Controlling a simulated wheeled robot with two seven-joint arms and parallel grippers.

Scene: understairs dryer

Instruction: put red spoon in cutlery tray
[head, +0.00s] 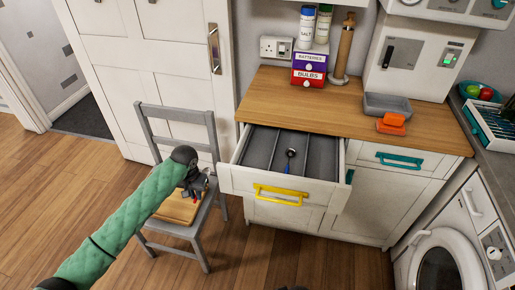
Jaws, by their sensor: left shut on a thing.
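My left gripper (198,192) is over the seat of the grey chair, left of the open drawer. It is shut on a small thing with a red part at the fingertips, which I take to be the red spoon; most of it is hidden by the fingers. The grey cutlery tray (259,147) lies in the open drawer with the yellow handle and has long compartments. A dark spoon with a bluish bowl (290,154) lies in one of its compartments. My right gripper is not in view.
The open drawer (276,184) juts out from the cabinet. The grey chair (150,125) with a wooden board (178,209) stands beside it. On the worktop (262,95) are boxes, jars, a grey tray (386,103) and an orange thing (391,124). A washing machine (442,262) is at right.

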